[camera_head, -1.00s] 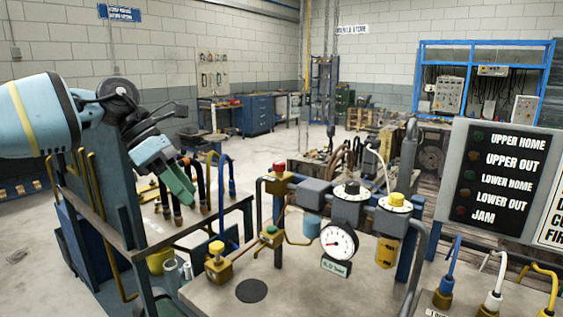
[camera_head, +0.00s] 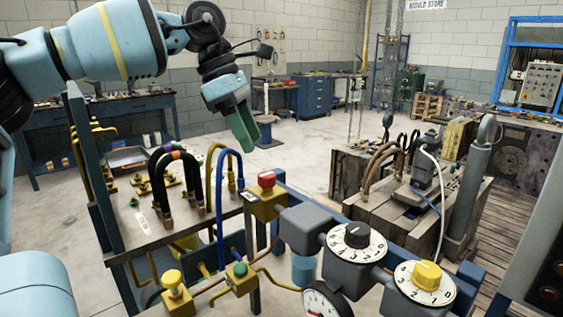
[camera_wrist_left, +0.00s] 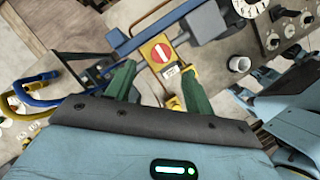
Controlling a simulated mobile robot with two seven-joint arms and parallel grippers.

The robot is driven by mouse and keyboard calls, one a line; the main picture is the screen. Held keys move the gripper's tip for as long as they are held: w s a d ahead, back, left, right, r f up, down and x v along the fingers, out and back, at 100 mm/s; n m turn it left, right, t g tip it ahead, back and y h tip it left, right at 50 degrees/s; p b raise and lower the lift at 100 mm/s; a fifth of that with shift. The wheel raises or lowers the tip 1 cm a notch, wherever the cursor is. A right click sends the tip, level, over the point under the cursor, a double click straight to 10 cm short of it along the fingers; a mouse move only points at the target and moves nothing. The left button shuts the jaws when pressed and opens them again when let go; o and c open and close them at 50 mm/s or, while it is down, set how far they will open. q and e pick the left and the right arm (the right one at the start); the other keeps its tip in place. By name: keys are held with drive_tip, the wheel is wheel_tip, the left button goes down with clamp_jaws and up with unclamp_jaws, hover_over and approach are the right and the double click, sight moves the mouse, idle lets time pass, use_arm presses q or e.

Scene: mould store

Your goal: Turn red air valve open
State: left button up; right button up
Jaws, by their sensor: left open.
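The red air valve (camera_head: 267,179) is a red knob on a yellow block, on the blue rail at the left end of the row of gauges and dials. In the left wrist view its red face with a white bar (camera_wrist_left: 160,53) lies between and just beyond my fingertips. My left gripper (camera_head: 245,138) has green fingers and hangs above and slightly left of the valve in the head view. It is open and empty, and no contact with the knob is visible. My right gripper is not in view.
Grey units with a black dial (camera_head: 357,236) and a yellow-knobbed dial (camera_head: 426,275) stand right of the valve, with a pressure gauge (camera_head: 323,301) below. Black and blue hoses (camera_head: 230,165) rise at its left. Yellow fittings (camera_head: 176,290) sit below. Open air surrounds the gripper.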

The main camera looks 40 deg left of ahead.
sight(266, 174)
use_arm(q)
drive_tip(key=shift+x, duration=3.85)
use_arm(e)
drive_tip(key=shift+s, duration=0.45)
use_arm(q)
drive_tip(key=shift+s, duration=0.15)
drive_tip(key=c, duration=1)
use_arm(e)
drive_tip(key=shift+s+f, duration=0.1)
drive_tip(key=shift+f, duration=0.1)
